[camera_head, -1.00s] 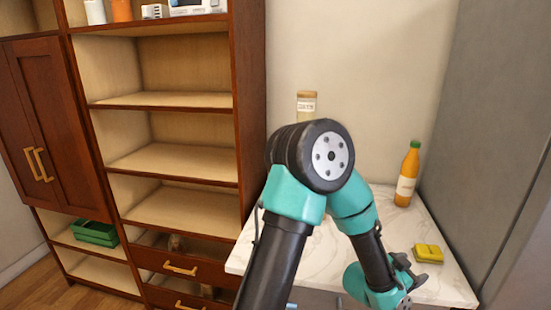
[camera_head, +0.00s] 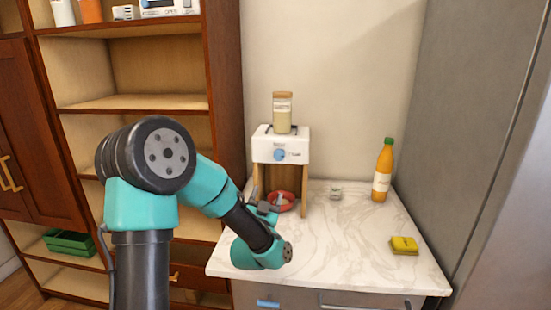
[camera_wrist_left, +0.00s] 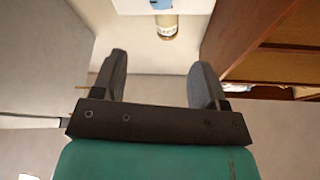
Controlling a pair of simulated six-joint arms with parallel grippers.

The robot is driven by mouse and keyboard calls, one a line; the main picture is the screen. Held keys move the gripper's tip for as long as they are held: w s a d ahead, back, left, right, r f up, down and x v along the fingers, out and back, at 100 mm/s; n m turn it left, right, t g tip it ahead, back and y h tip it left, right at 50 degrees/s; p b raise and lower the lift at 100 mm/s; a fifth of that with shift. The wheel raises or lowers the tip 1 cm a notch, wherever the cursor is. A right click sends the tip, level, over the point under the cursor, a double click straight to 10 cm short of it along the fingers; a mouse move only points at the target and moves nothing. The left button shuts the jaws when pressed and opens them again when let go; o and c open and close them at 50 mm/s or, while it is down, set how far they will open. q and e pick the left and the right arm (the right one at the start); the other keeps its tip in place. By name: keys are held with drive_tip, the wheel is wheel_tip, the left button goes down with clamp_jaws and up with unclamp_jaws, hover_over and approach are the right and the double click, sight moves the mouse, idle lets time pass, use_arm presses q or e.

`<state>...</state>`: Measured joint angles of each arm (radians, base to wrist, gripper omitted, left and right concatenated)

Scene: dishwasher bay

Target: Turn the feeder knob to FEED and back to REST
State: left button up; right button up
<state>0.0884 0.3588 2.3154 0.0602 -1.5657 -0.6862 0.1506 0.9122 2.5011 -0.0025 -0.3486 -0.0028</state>
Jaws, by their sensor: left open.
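The feeder (camera_head: 266,147) is a white box on wooden legs at the back left of the marble counter. Its round blue knob (camera_head: 280,155) is on the front face, with small lettering too blurred to read. A jar (camera_head: 283,118) stands on top. My left gripper (camera_head: 268,203) is in front of the feeder, lower than the knob and apart from it. In the left wrist view the left gripper (camera_wrist_left: 160,75) is open and empty. The feeder's edge (camera_wrist_left: 190,6), blue knob (camera_wrist_left: 162,4) and jar (camera_wrist_left: 166,27) show at the top there. My right gripper is not in view.
A red bowl (camera_head: 287,197) sits under the feeder, partly behind my gripper. A small glass jar (camera_head: 336,191), an orange bottle (camera_head: 382,172) and a yellow sponge (camera_head: 404,245) are on the counter (camera_head: 345,243). A wooden shelf unit (camera_head: 226,80) stands left; a grey panel (camera_head: 463,130) stands right.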

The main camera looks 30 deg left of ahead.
sight(279, 155)
use_arm(q)
drive_tip(key=x, duration=1.7)
drive_tip(key=shift+w, duration=0.2)
drive_tip(key=shift+f, duration=0.1)
drive_tip(key=c, duration=0.9)
drive_tip(key=shift+c, duration=0.2)
